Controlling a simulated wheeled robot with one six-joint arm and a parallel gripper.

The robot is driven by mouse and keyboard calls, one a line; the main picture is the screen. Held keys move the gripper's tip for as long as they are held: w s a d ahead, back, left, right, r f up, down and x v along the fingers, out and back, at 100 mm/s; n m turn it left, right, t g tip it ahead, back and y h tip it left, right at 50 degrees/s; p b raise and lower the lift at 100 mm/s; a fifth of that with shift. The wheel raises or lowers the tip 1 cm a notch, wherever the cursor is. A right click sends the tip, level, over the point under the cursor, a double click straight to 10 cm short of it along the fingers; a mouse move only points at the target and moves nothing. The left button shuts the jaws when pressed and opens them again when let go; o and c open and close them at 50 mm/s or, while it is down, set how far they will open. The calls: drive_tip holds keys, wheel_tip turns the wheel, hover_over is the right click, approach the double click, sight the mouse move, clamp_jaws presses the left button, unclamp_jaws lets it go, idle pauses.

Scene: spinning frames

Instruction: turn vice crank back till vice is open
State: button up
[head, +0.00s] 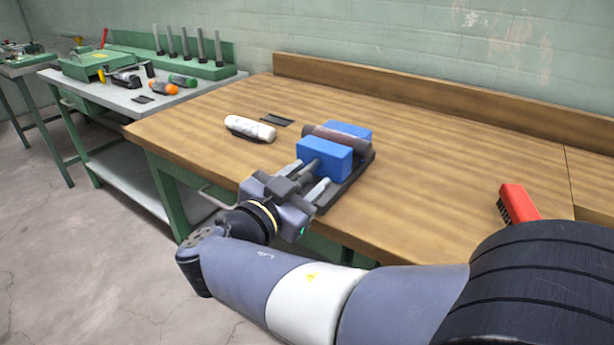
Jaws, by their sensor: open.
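The vice has two blue jaws, the near jaw (325,158) and the far jaw (350,130), on a dark base (352,180) at the bench's front edge. A brown-grey cylinder (340,138) lies between the jaws, and I cannot tell how tightly it is held. A grey screw rod (311,168) runs from the near jaw toward my gripper (306,179). My gripper is open in front of the near jaw, with its fingers on either side of the rod's end. The crank is mostly hidden by the gripper, and I cannot tell whether the fingers touch it.
A white rounded object (250,128) and a dark flat piece (277,119) lie left of the vice on the wooden bench (440,180). A red brush (518,203) lies at the right. A grey side table (135,104) with tools stands at the left. The bench's middle is clear.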

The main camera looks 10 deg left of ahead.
drive_tip(key=shift+w, duration=0.2)
drive_tip(key=c, duration=0.9)
drive_tip(key=shift+d, duration=0.1)
